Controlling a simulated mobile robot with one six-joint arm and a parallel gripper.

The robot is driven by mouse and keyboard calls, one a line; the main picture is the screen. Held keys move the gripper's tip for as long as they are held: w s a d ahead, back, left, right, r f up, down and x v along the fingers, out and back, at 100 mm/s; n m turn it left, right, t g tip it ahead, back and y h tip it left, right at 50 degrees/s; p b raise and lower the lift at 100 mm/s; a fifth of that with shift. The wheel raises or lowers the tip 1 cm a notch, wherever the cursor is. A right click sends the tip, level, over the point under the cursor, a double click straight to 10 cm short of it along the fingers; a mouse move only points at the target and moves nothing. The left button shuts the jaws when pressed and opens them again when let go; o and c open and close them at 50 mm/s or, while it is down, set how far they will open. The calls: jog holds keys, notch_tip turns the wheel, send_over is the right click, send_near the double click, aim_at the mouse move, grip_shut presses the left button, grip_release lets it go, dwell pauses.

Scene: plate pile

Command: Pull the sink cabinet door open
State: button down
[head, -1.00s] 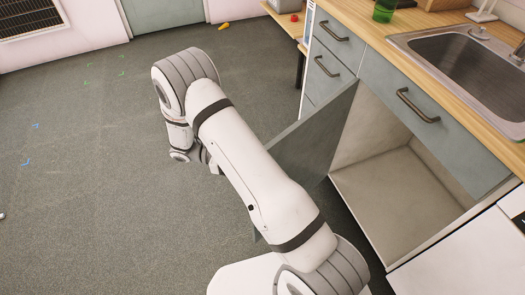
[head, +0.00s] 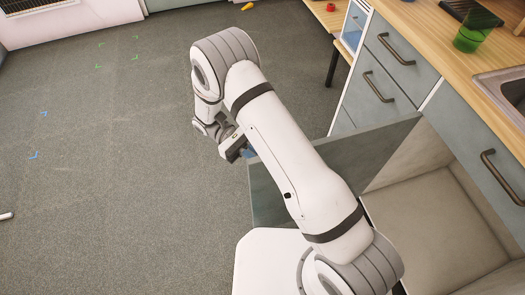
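The sink cabinet door (head: 382,148) is a grey-green panel standing wide open, swung out from the cabinet. My arm crosses in front of much of it. The cabinet interior (head: 430,215) is exposed, pale and empty where it shows. My gripper (head: 238,152) is at the door's outer left side, partly hidden behind my own wrist and arm. Its fingertips and the door's handle do not show clearly, so I cannot tell whether it holds the handle.
The wooden counter (head: 425,50) holds a green cup (head: 474,34) and the metal sink (head: 508,88). Closed drawers (head: 385,85) stand left of the opening. A wooden table (head: 325,15) is at the back.

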dwell(0.4)
jog(key=c, duration=1.6)
grip_release()
jog(key=shift+c, duration=0.2)
jog(key=shift+w, duration=0.1)
